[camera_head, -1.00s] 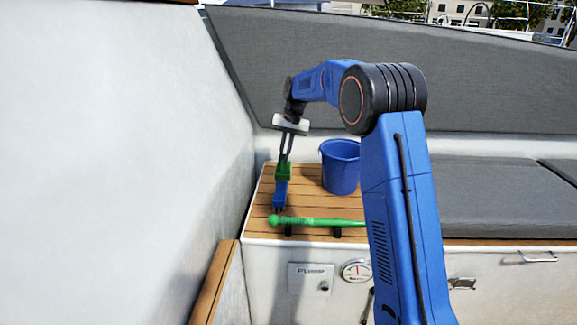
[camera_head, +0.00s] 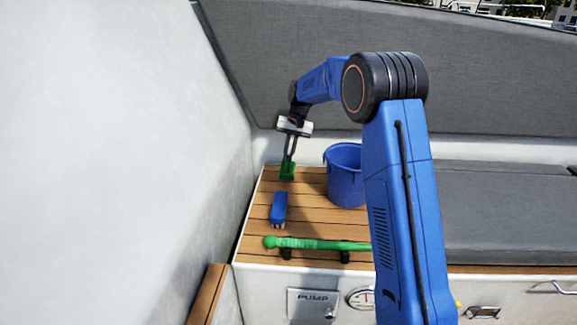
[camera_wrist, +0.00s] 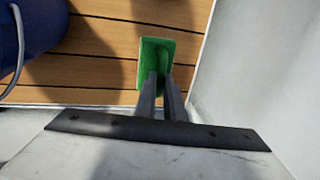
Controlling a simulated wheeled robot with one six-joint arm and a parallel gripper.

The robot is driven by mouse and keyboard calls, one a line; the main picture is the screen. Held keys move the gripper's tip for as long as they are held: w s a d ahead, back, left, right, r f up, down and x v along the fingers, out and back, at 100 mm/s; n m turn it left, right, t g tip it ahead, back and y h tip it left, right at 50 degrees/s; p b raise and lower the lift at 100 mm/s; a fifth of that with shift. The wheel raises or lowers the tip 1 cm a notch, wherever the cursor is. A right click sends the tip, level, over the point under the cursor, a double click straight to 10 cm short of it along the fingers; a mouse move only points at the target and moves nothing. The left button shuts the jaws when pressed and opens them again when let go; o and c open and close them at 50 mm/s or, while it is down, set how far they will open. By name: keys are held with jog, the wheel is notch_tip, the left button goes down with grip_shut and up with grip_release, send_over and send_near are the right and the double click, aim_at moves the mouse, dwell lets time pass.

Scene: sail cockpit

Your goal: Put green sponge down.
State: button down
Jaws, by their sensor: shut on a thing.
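The green sponge (camera_head: 287,173) is a small block at the far left of the slatted wooden seat top (camera_head: 315,218). My gripper (camera_head: 288,164) points down and is shut on the sponge. In the wrist view the two fingers (camera_wrist: 160,83) close on the green sponge (camera_wrist: 155,52), which is over the wooden slats near the white wall. I cannot tell whether its underside touches the wood.
A blue bucket (camera_head: 345,176) stands to the right of the sponge. A blue brush-like block (camera_head: 278,208) lies nearer the front. A green pump handle (camera_head: 315,244) lies along the front edge. Bare slats lie between the block and bucket.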

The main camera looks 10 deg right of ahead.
jog(key=shift+f, duration=2.05)
jog(key=shift+f, duration=0.1)
jog(key=c, duration=1.8)
grip_release()
jog(key=shift+c, duration=0.2)
